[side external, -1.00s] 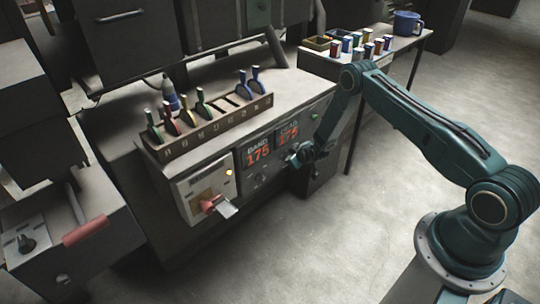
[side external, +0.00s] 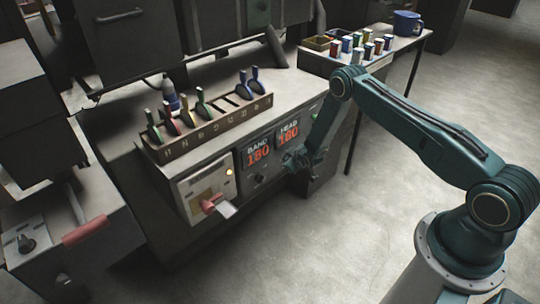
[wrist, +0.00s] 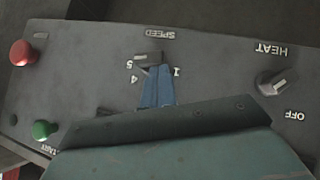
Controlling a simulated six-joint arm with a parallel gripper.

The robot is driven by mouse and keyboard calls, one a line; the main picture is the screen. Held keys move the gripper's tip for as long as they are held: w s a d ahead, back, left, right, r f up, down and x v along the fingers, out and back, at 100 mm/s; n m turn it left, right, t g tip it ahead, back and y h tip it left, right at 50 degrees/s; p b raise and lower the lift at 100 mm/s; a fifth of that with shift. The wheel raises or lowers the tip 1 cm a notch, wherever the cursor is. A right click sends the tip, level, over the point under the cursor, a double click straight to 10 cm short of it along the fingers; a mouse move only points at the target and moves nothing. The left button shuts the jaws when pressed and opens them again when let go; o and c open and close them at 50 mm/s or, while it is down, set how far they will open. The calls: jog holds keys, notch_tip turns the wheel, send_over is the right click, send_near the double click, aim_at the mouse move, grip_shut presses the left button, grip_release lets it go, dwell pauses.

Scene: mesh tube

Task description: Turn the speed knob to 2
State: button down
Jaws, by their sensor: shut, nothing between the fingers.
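The speed knob (wrist: 147,59) is a dark knob beneath the upside-down word SPEED in the wrist view. The figures 5, 4 and 1 show around it; any others are hidden behind my gripper. My gripper (wrist: 157,76) has its blue fingers together with nothing between them. The fingertips are right at the knob's lower edge in the picture; I cannot tell whether they touch it. In the side view my gripper (side external: 292,161) is at the machine's front face, and the speed knob cannot be made out there.
In the wrist view a heat knob (wrist: 276,81) is at the right, with a red button (wrist: 23,52) and a green button (wrist: 43,129) at the left. In the side view the BAND display (side external: 257,153) and HEAD display (side external: 288,133) both read 180. A red handle (side external: 212,203) juts out left of them.

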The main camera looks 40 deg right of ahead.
jog(key=shift+a+f+n+t+h, duration=0.2)
jog(key=shift+f+n+h, duration=0.35)
jog(key=shift+f+h, duration=0.4)
jog(key=shift+a+f+n+t+h, duration=0.1)
jog(key=shift+f+n+t+h, duration=0.1)
jog(key=shift+f+n+h, duration=0.55)
jog(key=shift+a+f+n+t+h, duration=0.15)
jog(key=shift+f+n+h, duration=0.25)
jog(key=shift+f+h, duration=0.65)
jog(key=shift+d+r, duration=0.1)
jog(key=shift+d, duration=0.15)
dwell(0.6)
